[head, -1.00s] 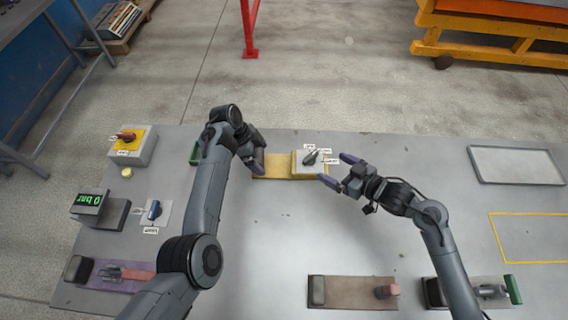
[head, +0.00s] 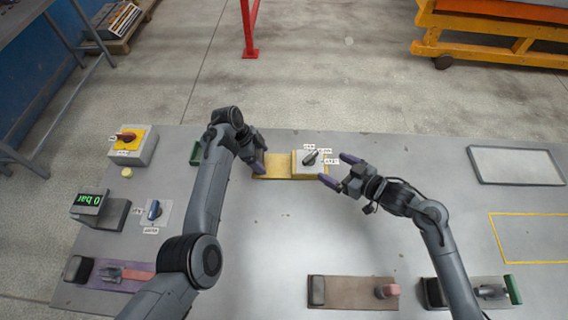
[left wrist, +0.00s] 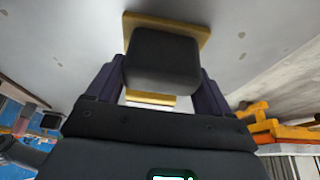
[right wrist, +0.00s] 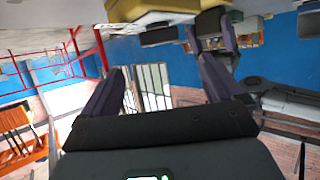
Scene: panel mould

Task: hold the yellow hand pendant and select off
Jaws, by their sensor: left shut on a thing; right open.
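The yellow hand pendant (head: 276,166) lies on the table, a flat yellow plate with a box (head: 300,170) at its right end. A dark selector knob (head: 310,158) sits on the box, with small white labels around it that I cannot read. My left gripper (head: 258,160) is at the plate's left end. In the left wrist view it is shut on the pendant's dark grip block (left wrist: 163,60), over the yellow plate (left wrist: 190,25). My right gripper (head: 339,170) is open and empty, just right of the box. Its spread fingers (right wrist: 160,95) also show in the right wrist view.
A yellow box with a red switch (head: 128,136), a gauge reading 0 bar (head: 88,203) and a blue switch (head: 153,211) stand at the left. A brown plate (head: 352,291) lies at the front. A grey tray (head: 516,166) lies at the right. The table's middle is clear.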

